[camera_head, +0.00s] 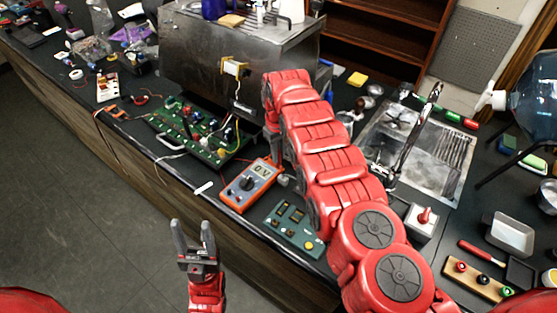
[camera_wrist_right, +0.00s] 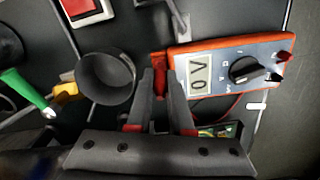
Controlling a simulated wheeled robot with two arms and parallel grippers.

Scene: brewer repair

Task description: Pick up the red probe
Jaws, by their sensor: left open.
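My right gripper (camera_wrist_right: 160,75) points down beside the orange multimeter (camera_head: 249,184), which reads 0V. In the right wrist view its two dark fingers stand a narrow gap apart. A slim red piece, apparently the red probe (camera_wrist_right: 159,61), shows at the fingertips, against the left end of the multimeter (camera_wrist_right: 232,72). I cannot tell whether the fingers grip it. In the head view my right arm hides most of this spot. My left gripper (camera_head: 193,229) is open and empty, in front of the counter over the floor.
A green circuit board (camera_head: 200,135) lies left of the multimeter, below the steel brewer (camera_head: 235,55). A green control panel (camera_head: 293,228) lies to the right. A dark round cup (camera_wrist_right: 106,75) stands close left of my right fingers. The sink (camera_head: 440,150) is further right.

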